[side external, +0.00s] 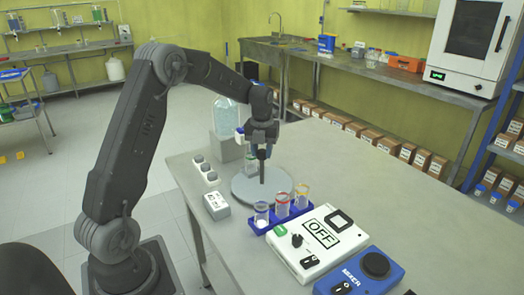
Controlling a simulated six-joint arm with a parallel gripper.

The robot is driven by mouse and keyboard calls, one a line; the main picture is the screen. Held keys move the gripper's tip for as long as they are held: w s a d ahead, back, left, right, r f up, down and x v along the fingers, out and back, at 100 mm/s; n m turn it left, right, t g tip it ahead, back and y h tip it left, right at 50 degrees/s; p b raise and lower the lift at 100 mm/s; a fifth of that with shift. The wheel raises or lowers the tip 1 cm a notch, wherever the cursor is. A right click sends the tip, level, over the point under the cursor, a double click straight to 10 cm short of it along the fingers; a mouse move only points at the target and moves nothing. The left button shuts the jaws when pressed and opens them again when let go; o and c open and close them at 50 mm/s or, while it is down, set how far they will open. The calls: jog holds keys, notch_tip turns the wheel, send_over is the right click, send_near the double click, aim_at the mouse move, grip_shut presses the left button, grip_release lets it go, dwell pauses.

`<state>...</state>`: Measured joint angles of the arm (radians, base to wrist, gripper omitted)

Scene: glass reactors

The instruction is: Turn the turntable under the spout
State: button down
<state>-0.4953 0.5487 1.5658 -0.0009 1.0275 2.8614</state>
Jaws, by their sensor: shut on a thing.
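The turntable (246,192) is a flat grey disc on the table, below the glass reactor (224,113) with its small blue-and-white spout (239,135). A small clear vessel with a green band (250,161) stands on the disc's back left part, under or close to the spout. My gripper (262,157) points straight down over the disc. It is shut on a thin dark upright post (262,175) that reaches down to the disc. The fingers hide the post's top, and the exact contact is too small to see.
A blue rack (282,217) with several colour-rimmed glass vessels stands right in front of the turntable. The table's right side is clear.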

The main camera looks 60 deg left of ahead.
dwell(0.4)
jog(key=c, duration=0.7)
grip_release()
jog(key=shift+c, duration=0.2)
notch_tip(320, 180, up, 14)
